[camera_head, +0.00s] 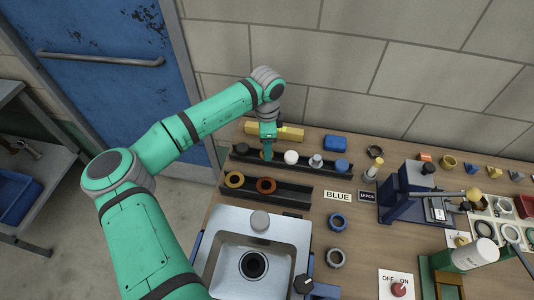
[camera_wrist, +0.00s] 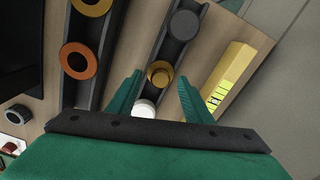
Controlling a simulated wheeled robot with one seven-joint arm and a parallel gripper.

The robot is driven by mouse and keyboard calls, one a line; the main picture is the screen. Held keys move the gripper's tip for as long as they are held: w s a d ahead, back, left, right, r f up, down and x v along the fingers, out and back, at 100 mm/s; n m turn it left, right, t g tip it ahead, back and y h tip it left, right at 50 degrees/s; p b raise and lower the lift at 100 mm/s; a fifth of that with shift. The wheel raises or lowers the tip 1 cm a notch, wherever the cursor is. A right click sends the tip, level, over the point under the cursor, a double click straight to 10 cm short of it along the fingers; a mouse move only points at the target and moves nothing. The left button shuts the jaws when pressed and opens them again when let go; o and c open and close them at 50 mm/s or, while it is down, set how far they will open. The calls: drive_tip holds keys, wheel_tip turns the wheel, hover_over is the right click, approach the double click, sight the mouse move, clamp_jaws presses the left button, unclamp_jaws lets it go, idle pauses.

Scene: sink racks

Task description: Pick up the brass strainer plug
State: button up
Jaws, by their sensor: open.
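The brass strainer plug (camera_wrist: 160,68) sits in the back dark rack, between a black round plug (camera_wrist: 184,25) and a white round plug (camera_wrist: 146,107). It looks round, with a wider rim and a raised top. My gripper (camera_wrist: 158,77) is open above the rack, with one green finger on each side of the plug in the wrist view. I cannot tell whether the fingers touch it. In the head view my gripper (camera_head: 267,152) hides most of the plug.
The back rack (camera_head: 328,173) also holds silver and blue plugs. The front rack (camera_head: 292,194) holds a yellow ring (camera_head: 235,180) and an orange ring (camera_head: 266,185). A yellow bar (camera_head: 288,132) lies behind, near the wall. The sink (camera_head: 225,243) is in front.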

drive_tip(key=shift+f, duration=0.3)
drive_tip(key=shift+c, duration=0.7)
drive_tip(key=c, duration=1)
drive_tip(key=shift+r, duration=0.1)
